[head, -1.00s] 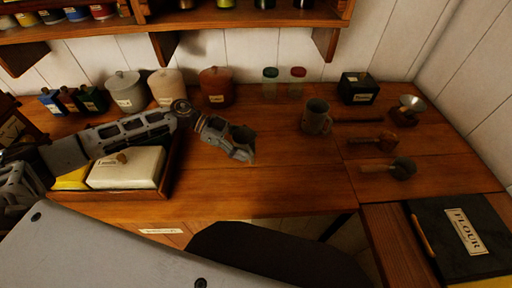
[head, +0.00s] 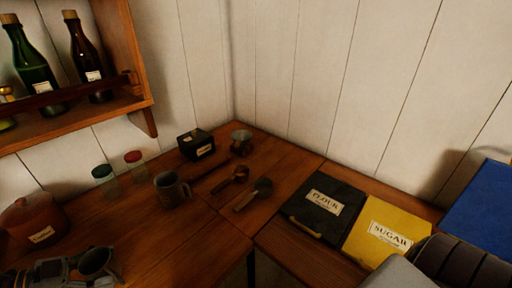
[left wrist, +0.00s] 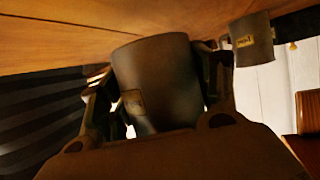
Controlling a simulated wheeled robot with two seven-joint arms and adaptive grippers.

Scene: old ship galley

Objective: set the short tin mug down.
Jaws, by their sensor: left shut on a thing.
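The short tin mug (head: 97,262) is dark grey and shows at the lower left of the head view. My left gripper (head: 82,268) is shut on it. In the left wrist view the mug (left wrist: 160,80) sits between the two fingers, with a small tan label on its side. I cannot tell whether its base touches the table. A second, similar grey mug (head: 170,190) stands upright on the table, apart from the gripper; it also shows in the left wrist view (left wrist: 252,40).
The wooden table (head: 150,240) has bare room in front of the second mug. Two lidded jars (head: 136,160), a black box (head: 196,144), scoops (head: 252,195) and a small metal-topped item (head: 241,142) lie behind and right. A brown canister (head: 34,220) stands left; flour (head: 323,207) and sugar (head: 386,232) containers are right.

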